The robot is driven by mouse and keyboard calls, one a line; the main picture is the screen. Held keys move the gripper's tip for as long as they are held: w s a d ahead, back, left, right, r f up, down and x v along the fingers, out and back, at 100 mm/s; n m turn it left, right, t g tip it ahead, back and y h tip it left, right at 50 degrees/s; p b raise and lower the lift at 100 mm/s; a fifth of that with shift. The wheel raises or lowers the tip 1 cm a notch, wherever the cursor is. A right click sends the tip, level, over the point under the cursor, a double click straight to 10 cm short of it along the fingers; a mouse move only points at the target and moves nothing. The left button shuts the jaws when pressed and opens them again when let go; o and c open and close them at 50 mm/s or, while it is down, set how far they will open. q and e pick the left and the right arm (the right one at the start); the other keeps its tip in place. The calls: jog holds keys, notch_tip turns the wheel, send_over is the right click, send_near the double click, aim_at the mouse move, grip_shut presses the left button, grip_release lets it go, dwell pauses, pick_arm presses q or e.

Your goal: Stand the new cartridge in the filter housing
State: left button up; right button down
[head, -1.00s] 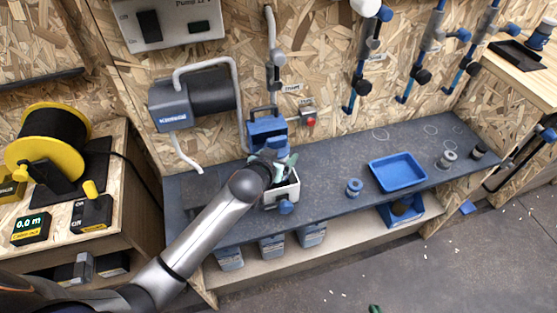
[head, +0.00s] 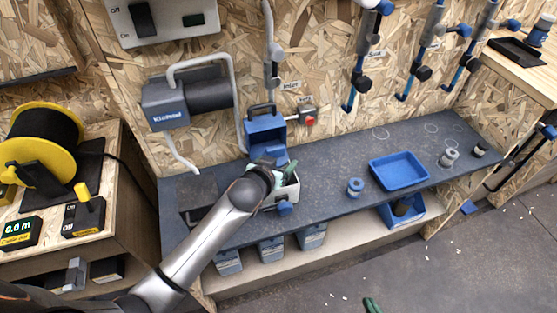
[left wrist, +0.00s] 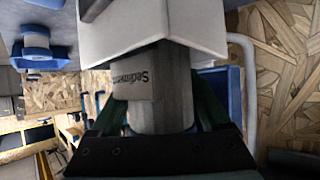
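The filter housing (head: 290,193) is a white box on the dark bench, with a blue knob on its front and its blue lid (head: 266,130) standing raised behind. My left gripper (head: 275,167) is over the housing, mostly hidden by its wrist in the head view. In the left wrist view, its green fingers (left wrist: 157,112) are closed around a grey cartridge (left wrist: 172,98) labelled "Sediment". The white housing wall (left wrist: 150,30) covers the cartridge's far end, which looks partly inside; its depth is hidden. Only green tips of my right gripper (head: 372,305) show at the bottom edge.
A blue tray (head: 398,171) looks empty on the bench. A small blue round part (head: 355,187) lies left of it, and a grey cylinder (head: 449,157) and a dark one (head: 480,149) stand right. A red-handled valve (head: 308,119) is on the wall behind.

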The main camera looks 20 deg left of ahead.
pick_arm(q)
jog(key=shift+o, duration=1.4)
jog(key=shift+r, duration=0.4)
jog(key=p+v, duration=0.2)
jog(key=v, duration=1)
jog(key=shift+r, duration=0.2)
pick_arm(e)
jog(key=shift+s+d+r+h, duration=0.35)
jog(key=shift+d+r, duration=0.25)
jog(key=shift+r, duration=0.1)
pick_arm(q)
jog(key=shift+a, duration=0.1)
